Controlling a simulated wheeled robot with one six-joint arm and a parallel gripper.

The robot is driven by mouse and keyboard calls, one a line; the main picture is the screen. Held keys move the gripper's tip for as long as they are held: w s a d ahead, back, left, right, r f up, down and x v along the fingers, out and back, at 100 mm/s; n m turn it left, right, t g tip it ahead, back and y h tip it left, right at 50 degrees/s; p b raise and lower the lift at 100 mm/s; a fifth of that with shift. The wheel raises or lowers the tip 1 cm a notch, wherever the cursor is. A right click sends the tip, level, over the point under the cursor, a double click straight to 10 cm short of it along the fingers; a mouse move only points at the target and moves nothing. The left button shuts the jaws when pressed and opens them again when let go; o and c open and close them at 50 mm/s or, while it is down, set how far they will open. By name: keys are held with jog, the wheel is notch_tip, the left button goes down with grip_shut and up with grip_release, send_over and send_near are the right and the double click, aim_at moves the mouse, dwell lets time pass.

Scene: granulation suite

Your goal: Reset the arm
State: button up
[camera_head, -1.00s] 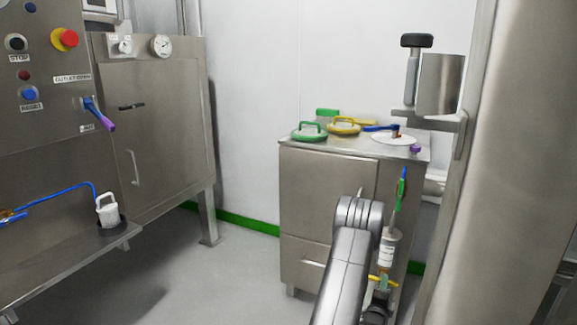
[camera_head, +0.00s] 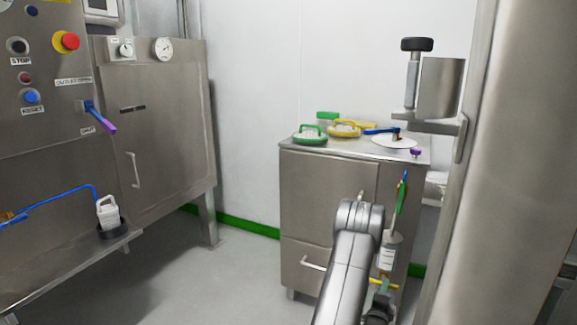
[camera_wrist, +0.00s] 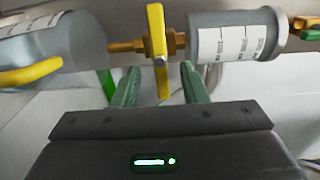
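My gripper (camera_wrist: 160,72) shows two green fingers standing apart in the wrist view. A yellow valve handle (camera_wrist: 157,45) lies across the gap just beyond or between the fingertips; I cannot tell whether they touch. The handle sits on a brass fitting (camera_wrist: 127,46) between a grey cylinder (camera_wrist: 55,50) on the left and a cylinder with white labels (camera_wrist: 235,38) on the right. In the head view my arm reaches up from the bottom, and the labelled cylinder (camera_head: 388,256) and yellow handle (camera_head: 385,284) show just right of it. My fingers are not clear there.
A steel cabinet (camera_head: 325,190) stands behind my arm with green (camera_head: 310,135) and yellow (camera_head: 345,128) handled items on top. A control panel (camera_head: 50,120) and steel shelf (camera_head: 70,262) are at left. A steel column (camera_head: 515,160) is close at right. Floor (camera_head: 235,275) is clear at centre-left.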

jog(key=p+v, duration=0.2)
jog(key=v, duration=0.9)
jog(key=b+x, duration=0.3)
jog(key=x, duration=1.1)
jog(key=shift+w+d, duration=0.1)
jog(key=shift+w, duration=0.1)
jog(key=n, duration=0.6)
jog(key=shift+s+r, duration=0.1)
jog(key=shift+r, duration=0.25)
jog(key=shift+a+n, duration=0.2)
jog(key=shift+n, duration=0.1)
